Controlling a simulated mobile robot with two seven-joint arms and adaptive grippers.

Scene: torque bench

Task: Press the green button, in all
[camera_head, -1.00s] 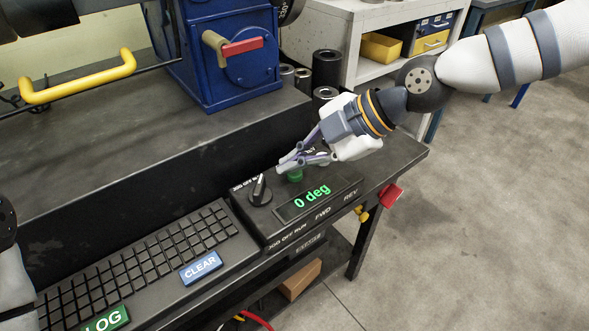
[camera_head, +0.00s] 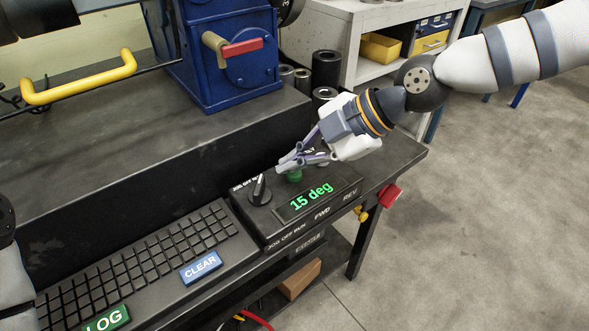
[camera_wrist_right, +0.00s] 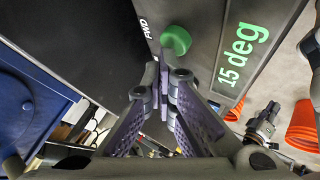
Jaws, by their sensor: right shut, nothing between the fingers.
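The green button (camera_head: 295,175) is a round knob on top of the black control box, beside the word FWD in the right wrist view (camera_wrist_right: 176,39). My right gripper (camera_head: 284,165) is shut and empty, its fingertips right at the button and partly covering it in the head view. In the wrist view the fingertips (camera_wrist_right: 164,58) overlap the button's edge; I cannot tell whether they press it. The display (camera_head: 312,196) reads 15 deg in green. My left gripper is not visible; only part of my left arm shows at the left edge.
A black rotary knob (camera_head: 260,190) stands left of the display. A keyboard (camera_head: 150,262) with a blue CLEAR key (camera_head: 201,268) and a green LOG key (camera_head: 106,319) lies to the left. A red part (camera_head: 392,194) sticks out at the bench's right end.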

